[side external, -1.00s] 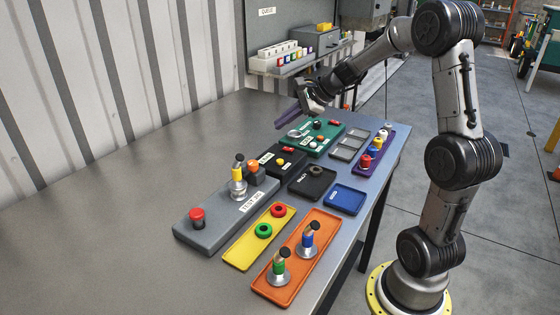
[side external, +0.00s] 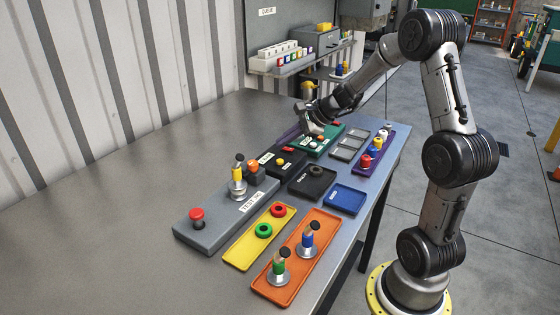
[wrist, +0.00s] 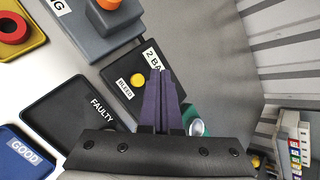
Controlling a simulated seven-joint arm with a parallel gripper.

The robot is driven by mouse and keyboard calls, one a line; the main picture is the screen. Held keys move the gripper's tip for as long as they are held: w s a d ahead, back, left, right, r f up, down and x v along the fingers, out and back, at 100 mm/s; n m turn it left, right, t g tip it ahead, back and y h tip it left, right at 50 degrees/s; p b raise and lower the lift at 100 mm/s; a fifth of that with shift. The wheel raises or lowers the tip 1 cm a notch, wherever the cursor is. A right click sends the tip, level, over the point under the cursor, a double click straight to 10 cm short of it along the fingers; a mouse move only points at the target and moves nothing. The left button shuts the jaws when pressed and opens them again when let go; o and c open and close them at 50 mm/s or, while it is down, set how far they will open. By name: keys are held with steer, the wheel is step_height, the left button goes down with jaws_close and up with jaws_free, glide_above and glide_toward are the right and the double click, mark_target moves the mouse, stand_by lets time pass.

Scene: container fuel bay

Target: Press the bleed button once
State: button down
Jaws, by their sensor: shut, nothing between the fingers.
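The bleed unit is a black box (side external: 291,165) near the middle of the table, with a white "2 BAR" label (side external: 266,158). In the wrist view a round yellow button (wrist: 137,80) sits on its top beside the "BLEED" label (wrist: 125,88). My gripper (wrist: 158,74) has its two purple fingers together and empty. In the wrist view the fingertips lie just right of the button and cover part of the box. In the side view my gripper (side external: 285,138) is low, by the far end of the box. I cannot tell its exact height above the box.
A green panel (side external: 331,147) stands beyond the bleed box. A grey test jig (side external: 207,235) with a red button is nearer. A black "FAULTY" tray (side external: 316,188) and blue "GOOD" tray (side external: 345,198) lie to the right. The left of the table is clear.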

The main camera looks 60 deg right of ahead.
steer(key=shift+f, duration=1.4)
stand_by(1.0)
steer(key=shift+f, duration=0.4)
steer(key=shift+f, duration=0.4)
stand_by(0.8)
steer(key=shift+r, duration=0.8)
steer(key=shift+r, duration=0.1)
steer(key=shift+r, duration=2.45)
